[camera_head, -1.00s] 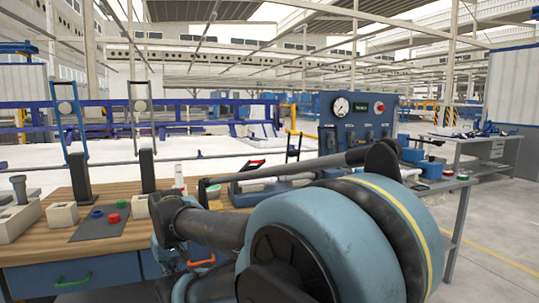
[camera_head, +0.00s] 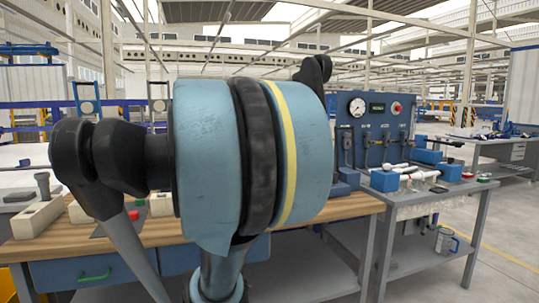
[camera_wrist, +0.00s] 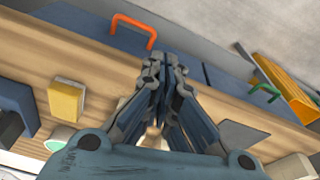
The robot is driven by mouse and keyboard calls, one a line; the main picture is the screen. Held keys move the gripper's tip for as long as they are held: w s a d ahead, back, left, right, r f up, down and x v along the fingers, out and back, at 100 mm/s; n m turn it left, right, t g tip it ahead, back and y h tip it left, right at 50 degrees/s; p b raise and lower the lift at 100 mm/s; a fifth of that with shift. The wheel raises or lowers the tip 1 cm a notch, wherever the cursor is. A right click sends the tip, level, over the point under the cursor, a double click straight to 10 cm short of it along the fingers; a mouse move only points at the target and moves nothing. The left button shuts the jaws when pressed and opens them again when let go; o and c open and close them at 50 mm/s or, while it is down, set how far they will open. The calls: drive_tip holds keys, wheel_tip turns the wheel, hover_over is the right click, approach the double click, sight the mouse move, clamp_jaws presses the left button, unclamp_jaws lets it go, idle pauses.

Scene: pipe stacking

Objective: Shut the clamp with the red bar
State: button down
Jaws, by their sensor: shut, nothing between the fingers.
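I cannot make out the clamp with the red bar for certain in either view now; my own arm covers much of the bench in the head view. My gripper (camera_wrist: 165,62) shows in the wrist view with its fingers together and nothing between them. It is above the front part of the wooden bench (camera_wrist: 110,62), with its tips toward the front edge and the blue drawers. My gripper cannot be seen in the head view.
Below the bench edge are an orange handle (camera_wrist: 135,28) and a green handle (camera_wrist: 265,91). A yellow block (camera_wrist: 66,101) lies on the bench. In the head view, a blue gauge panel (camera_head: 375,130) stands behind a grey side table with blue fittings (camera_head: 385,180).

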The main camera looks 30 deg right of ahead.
drive_tip(key=w+d+r+m, duration=0.1)
drive_tip(key=w+d+r, duration=0.7)
drive_tip(key=d+r, duration=0.35)
drive_tip(key=w+d+r+m, duration=0.1)
drive_tip(key=w+d+r, duration=0.7)
drive_tip(key=d+r, duration=0.4)
drive_tip(key=w+d+r+g, duration=0.1)
drive_tip(key=d+r, duration=0.3)
drive_tip(key=d, duration=0.9)
wheel_tip(320, 180, down, 13)
drive_tip(key=s, duration=0.1)
drive_tip(key=shift+s+a+f, duration=0.15)
drive_tip(key=shift+s+a, duration=0.15)
drive_tip(key=shift+a, duration=0.05)
drive_tip(key=shift+s+f, duration=0.1)
